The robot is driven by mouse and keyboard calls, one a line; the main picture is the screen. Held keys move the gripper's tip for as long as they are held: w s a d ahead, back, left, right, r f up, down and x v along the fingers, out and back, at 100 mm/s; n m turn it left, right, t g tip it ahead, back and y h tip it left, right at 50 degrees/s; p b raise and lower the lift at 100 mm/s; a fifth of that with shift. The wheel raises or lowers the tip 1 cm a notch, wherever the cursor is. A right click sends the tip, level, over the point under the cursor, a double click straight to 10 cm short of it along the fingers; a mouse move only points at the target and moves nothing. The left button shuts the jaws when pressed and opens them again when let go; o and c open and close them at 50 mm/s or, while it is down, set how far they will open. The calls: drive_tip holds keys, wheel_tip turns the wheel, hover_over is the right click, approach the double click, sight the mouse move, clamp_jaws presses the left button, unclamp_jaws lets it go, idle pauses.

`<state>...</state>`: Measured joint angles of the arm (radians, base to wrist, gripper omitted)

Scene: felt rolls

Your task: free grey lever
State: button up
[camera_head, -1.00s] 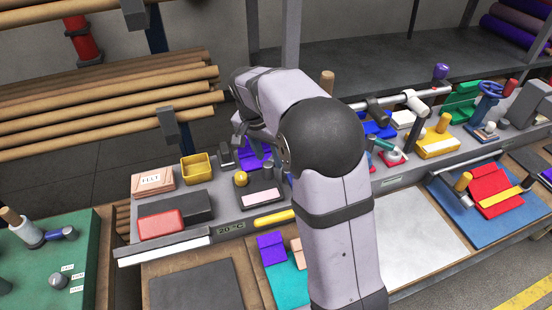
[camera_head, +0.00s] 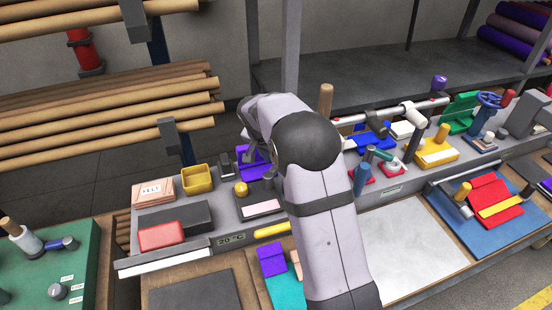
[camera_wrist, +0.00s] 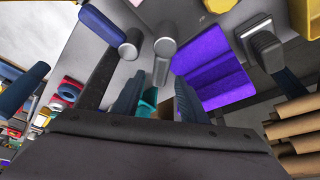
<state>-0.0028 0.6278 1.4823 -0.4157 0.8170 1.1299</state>
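A grey round-ended post (camera_wrist: 164,50) stands just beyond my fingertips in the wrist view, roughly in line with the gap between them. Beside it is a blue-handled piece with a grey round end (camera_wrist: 128,48). A dark grey lever-like handle (camera_wrist: 268,45) stands farther right, past the purple felt (camera_wrist: 215,75); it appears left of the felt in the head view (camera_head: 225,162). I cannot tell which grey piece is the named lever. My gripper (camera_wrist: 157,88) is open, its fingers apart with nothing clearly held. In the head view my arm hides most of it.
A yellow bin (camera_head: 198,180), a FELT box (camera_head: 153,190) and a red block (camera_head: 161,236) lie left of my gripper. A pale sheet (camera_head: 415,240) covers clear space at front right.

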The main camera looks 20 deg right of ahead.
drive_tip(key=shift+x, duration=0.75)
drive_tip(key=shift+c, duration=0.6)
clamp_jaws()
drive_tip(key=shift+w+a+n+t+y+b, duration=0.2)
drive_tip(key=shift+n, duration=0.45)
drive_tip(key=shift+w+a+n+t+y+b, duration=0.15)
drive_tip(key=shift+n+t+y, duration=0.05)
drive_tip(key=shift+n, duration=0.45)
drive_tip(key=n, duration=0.1)
drive_tip(key=a+n, duration=0.1)
drive_tip(key=shift+w+r+n+t+y, duration=0.1)
drive_tip(key=shift+w+n+t+y, duration=0.2)
drive_tip(key=shift+y, duration=0.1)
drive_tip(key=shift+w+a+n+y+p, duration=0.15)
drive_tip(key=shift+a+n+y, duration=0.35)
drive_tip(key=shift+n, duration=0.75)
drive_tip(key=shift+w+a+n+y+p, duration=0.15)
drive_tip(key=shift+a+n+y, duration=0.3)
drive_tip(key=shift+n, duration=0.8)
drive_tip(key=shift+s+a, duration=0.1)
